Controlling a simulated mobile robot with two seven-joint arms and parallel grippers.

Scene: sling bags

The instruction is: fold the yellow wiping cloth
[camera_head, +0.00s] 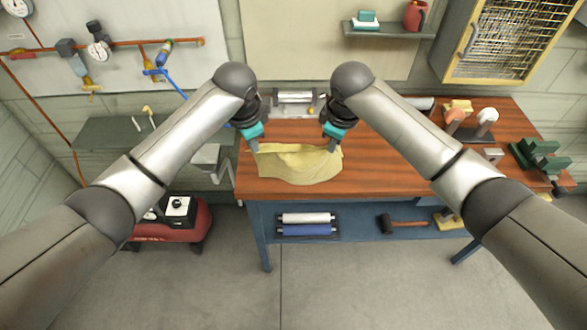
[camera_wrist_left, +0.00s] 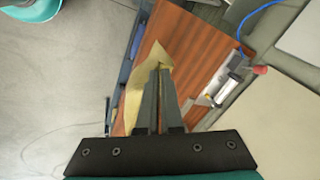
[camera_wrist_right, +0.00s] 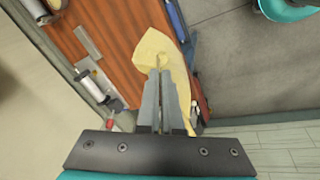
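The yellow wiping cloth (camera_head: 300,167) is at the left part of the wooden workbench top, near its front edge. Its far edge spans between my two grippers and dips slightly in the middle. My left gripper (camera_head: 256,147) is shut on the cloth's far left corner; the cloth also shows at its fingers in the left wrist view (camera_wrist_left: 134,100). My right gripper (camera_head: 332,147) is shut on the far right corner; the cloth rises around its fingers in the right wrist view (camera_wrist_right: 152,50). How high the held edge is above the bench cannot be told.
The workbench (camera_head: 385,172) is clear just right of the cloth. A metal fixture (camera_head: 294,98) stands at the back behind the grippers. Pink and white items (camera_head: 487,117) and a green tool (camera_head: 540,155) sit at the right. A lower shelf (camera_head: 360,225) holds rolls and a mallet.

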